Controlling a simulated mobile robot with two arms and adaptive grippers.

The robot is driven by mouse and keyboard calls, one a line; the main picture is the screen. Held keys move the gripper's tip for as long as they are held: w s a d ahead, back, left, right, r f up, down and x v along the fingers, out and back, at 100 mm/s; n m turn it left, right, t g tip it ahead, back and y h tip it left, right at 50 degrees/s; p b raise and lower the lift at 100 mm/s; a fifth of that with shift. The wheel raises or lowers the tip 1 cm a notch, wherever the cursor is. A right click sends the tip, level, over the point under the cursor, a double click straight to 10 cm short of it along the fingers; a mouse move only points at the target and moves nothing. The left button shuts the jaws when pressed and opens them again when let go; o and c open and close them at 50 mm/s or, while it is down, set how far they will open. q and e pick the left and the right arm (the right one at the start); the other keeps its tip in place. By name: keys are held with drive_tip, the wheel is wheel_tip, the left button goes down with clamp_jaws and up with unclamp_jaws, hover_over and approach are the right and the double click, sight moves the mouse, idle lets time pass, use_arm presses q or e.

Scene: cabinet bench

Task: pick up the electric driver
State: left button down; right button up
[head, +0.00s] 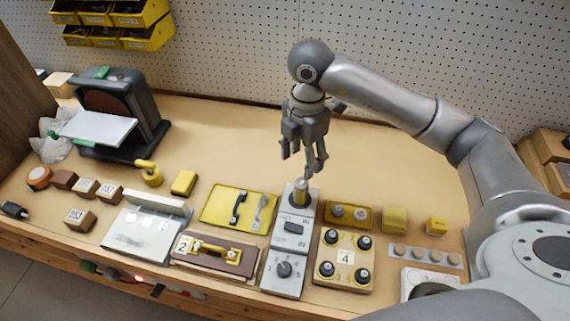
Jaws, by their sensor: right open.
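My right gripper (304,160) comes in from the right and points down over the middle of the bench. Its fingers are open and nothing shows held between them. I cannot tell whether fingers and cylinder touch. I cannot clearly pick out the electric driver. A small yellow piece with a sideways top (151,174) stands further left, and a dark piece (14,210) lies at the far left edge. My left gripper is not in view.
A yellow tray (214,206) with two handles, a brown box numbered 2 (218,264) and a knob board numbered 4 (345,278) crowd the front. A sander-like machine (128,101) stands at the back left. The bench (231,124) is clear behind.

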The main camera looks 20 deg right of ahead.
sight(301, 183)
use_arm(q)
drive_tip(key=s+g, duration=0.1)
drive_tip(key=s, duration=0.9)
use_arm(e)
drive_tip(key=f, duration=0.2)
drive_tip(key=s+f+p, duration=0.1)
drive_tip(key=f, duration=0.1)
drive_tip(key=shift+s+d+f, duration=0.1)
drive_tip(key=shift+d+f, duration=0.1)
drive_tip(key=shift+a+f+p, duration=0.25)
drive_tip(key=shift+f+p, duration=0.4)
drive_tip(key=shift+f, duration=0.55)
wheel_tip(301, 183, down, 2)
drive_tip(key=shift+f+p, duration=0.25)
drive_tip(key=shift+p, duration=0.05)
drive_tip(key=shift+f, duration=0.3)
drive_tip(key=shift+w+f, duration=0.15)
drive_tip(key=shift+w, duration=0.05)
drive_tip(key=shift+a, duration=0.1)
drive_tip(key=shift+c, duration=1.4)
drive_tip(key=c, duration=0.9)
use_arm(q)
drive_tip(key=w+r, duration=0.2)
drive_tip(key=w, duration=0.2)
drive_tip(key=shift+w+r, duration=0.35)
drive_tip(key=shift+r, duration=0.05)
use_arm(e)
clamp_jaws()
